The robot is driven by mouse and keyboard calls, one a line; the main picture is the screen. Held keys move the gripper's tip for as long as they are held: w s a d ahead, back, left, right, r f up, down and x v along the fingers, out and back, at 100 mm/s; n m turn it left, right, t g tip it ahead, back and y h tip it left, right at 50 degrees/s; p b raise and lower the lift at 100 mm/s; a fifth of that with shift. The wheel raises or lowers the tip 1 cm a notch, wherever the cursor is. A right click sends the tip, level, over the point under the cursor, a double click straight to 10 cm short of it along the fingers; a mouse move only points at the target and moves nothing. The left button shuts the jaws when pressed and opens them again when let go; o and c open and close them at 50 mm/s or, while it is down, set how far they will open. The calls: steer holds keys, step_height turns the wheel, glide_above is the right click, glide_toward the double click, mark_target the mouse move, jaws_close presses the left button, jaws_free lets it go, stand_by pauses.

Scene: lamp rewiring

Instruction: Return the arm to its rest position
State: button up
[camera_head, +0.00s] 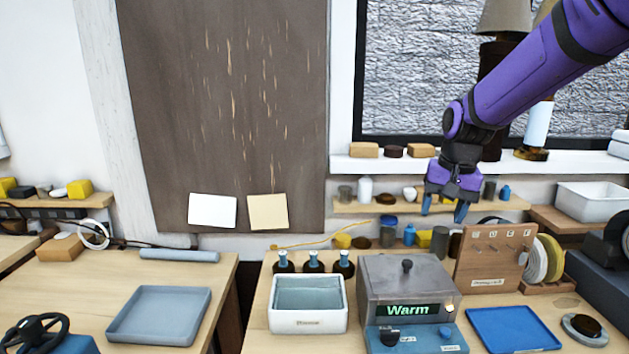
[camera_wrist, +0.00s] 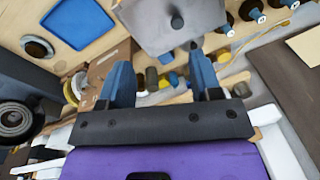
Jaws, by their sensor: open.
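My gripper (camera_head: 444,207) hangs at the end of my purple arm, above the back of the right bench. It points down, with its blue fingers apart and nothing between them. In the wrist view my gripper (camera_wrist: 157,82) shows two blue fingers spread wide, with the bench below. The grey metal box (camera_head: 405,276) with a "Warm" display stands below and in front of it. The box lid also shows in the wrist view (camera_wrist: 155,22), beyond the fingertips.
A wooden hook board (camera_head: 487,262) and spools (camera_head: 545,258) stand close below right. A wall shelf (camera_head: 350,205) with small items lies behind. A white tub (camera_head: 307,318), dark bottles (camera_head: 314,265) and a blue tray (camera_head: 512,329) are on the bench. The air above the left bench is free.

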steer(key=s+d+r+n+t, duration=0.1)
steer(key=s+r, duration=0.1)
steer(key=s, duration=0.7)
steer(key=s+d+r+n+t, duration=0.1)
steer(key=s+r, duration=0.2)
steer(key=s, duration=0.6)
steer(key=s+d+r+n+t+h, duration=0.1)
steer(key=s+d+r+t, duration=0.1)
steer(key=s, duration=0.7)
steer(key=shift+r+n, duration=0.3)
steer(key=shift+r, duration=0.15)
